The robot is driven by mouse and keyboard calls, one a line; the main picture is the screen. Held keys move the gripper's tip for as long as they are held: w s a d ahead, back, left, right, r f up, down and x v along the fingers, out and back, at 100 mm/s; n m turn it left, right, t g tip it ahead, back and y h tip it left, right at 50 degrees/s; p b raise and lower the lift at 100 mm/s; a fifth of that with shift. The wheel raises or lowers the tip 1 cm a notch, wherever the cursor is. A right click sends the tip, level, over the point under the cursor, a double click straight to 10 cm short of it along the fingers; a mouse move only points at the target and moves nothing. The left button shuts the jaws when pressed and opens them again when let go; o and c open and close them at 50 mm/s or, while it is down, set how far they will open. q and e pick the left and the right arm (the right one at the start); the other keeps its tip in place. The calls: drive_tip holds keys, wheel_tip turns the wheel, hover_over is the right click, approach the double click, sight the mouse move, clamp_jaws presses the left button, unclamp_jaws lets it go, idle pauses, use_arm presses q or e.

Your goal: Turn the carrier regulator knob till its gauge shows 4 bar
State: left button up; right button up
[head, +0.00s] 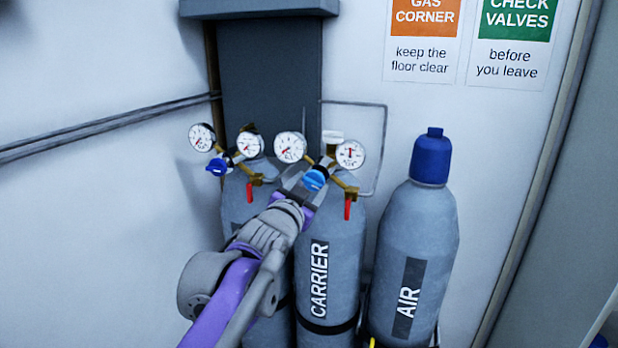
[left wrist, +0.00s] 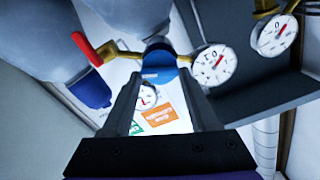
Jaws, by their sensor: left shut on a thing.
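The grey carrier cylinder (head: 337,250) stands in the middle, its label readable. Its regulator has a blue knob (head: 316,178), a left gauge (head: 290,147) and a right gauge (head: 350,154). The right gauge's red needle points roughly straight up; the left one's points to the lower left. The scale numbers are too small to read. My left gripper (head: 306,186) is shut on the blue knob. In the left wrist view the knob (left wrist: 160,68) sits between the fingertips (left wrist: 160,76). My right gripper is not in view.
A second cylinder (head: 236,205) with its own gauges and blue knob (head: 219,166) stands close on the left. The air cylinder (head: 418,240) with a blue cap stands on the right. A red lever (head: 348,208) hangs beside the carrier knob. Wall signs (head: 420,40) are above.

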use_arm(q)
drive_tip(key=m+p, duration=0.2)
drive_tip(key=m, duration=0.2)
drive_tip(key=shift+d+r+m+p, duration=0.1)
drive_tip(key=shift+r+m+p, duration=0.05)
drive_tip(key=shift+m+p, duration=0.55)
drive_tip(key=shift+m, duration=1.5)
drive_tip(key=shift+f+m+p, duration=0.25)
drive_tip(key=shift+m+p, duration=0.1)
drive_tip(key=shift+m, duration=0.45)
drive_tip(key=m, duration=0.2)
drive_tip(key=shift+f+m, duration=0.1)
drive_tip(key=shift+m, duration=0.3)
drive_tip(key=m, duration=0.6)
drive_tip(key=shift+f, duration=0.1)
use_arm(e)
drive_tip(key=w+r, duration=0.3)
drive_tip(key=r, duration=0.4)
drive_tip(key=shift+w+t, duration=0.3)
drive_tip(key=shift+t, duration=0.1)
use_arm(q)
drive_tip(key=shift+m, duration=0.3)
drive_tip(key=o, duration=1.4)
